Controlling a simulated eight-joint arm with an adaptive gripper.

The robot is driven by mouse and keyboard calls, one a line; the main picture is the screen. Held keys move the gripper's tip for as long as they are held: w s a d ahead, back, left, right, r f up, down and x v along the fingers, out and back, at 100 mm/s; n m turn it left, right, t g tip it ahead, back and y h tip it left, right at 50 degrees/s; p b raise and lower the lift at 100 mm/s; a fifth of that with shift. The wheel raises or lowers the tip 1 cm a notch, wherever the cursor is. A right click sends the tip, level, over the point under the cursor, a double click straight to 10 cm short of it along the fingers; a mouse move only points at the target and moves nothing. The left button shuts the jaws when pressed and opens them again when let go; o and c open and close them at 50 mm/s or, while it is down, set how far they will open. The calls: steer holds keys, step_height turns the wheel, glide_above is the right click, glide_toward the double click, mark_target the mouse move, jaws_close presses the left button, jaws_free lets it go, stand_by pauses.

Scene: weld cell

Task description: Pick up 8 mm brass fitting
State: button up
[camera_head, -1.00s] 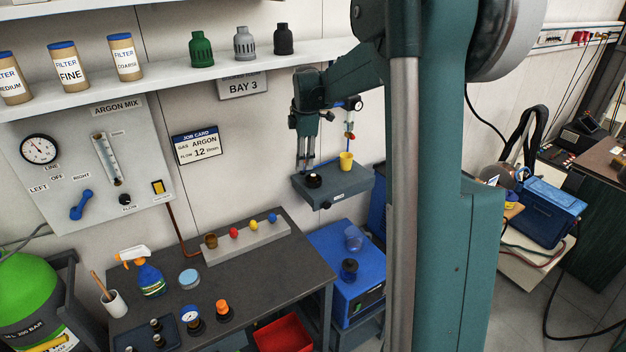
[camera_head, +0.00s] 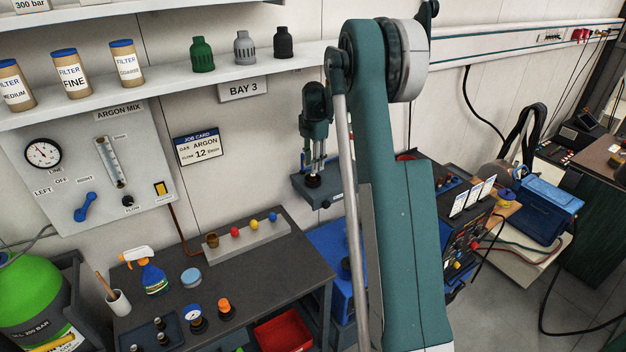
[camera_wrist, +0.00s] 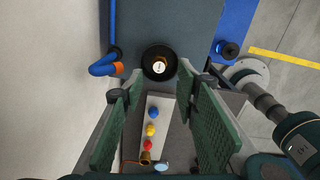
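A small brass fitting (camera_wrist: 159,66) with a pale marked top sits in a round black holder (camera_wrist: 158,75) on a grey-blue box in the wrist view; its mark is too small to read. In the head view the black holder (camera_head: 313,181) is on the box (camera_head: 335,192) by the wall, under my gripper (camera_head: 313,168). In the wrist view my gripper (camera_wrist: 161,82) is open, with green pads wide apart and nothing between them. The fitting lies beyond the fingertips, roughly centred. Another brass-coloured piece (camera_head: 211,240) stands at the left end of a grey rack.
A blue hose with an orange end (camera_wrist: 118,68) is close left of the holder in the wrist view. The rack (camera_head: 247,242) with red, yellow and blue knobs stands on the dark bench (camera_head: 270,275). A spray bottle (camera_head: 151,275) and red bin (camera_head: 283,332) are farther off.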

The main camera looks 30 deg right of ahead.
mark_target(313, 179)
steer(key=shift+w+d+f, duration=0.1)
steer(key=shift+d+f, duration=0.05)
steer(key=shift+f, duration=0.05)
steer(key=shift+f, duration=0.15)
steer(key=shift+f, duration=2.3)
jaws_close()
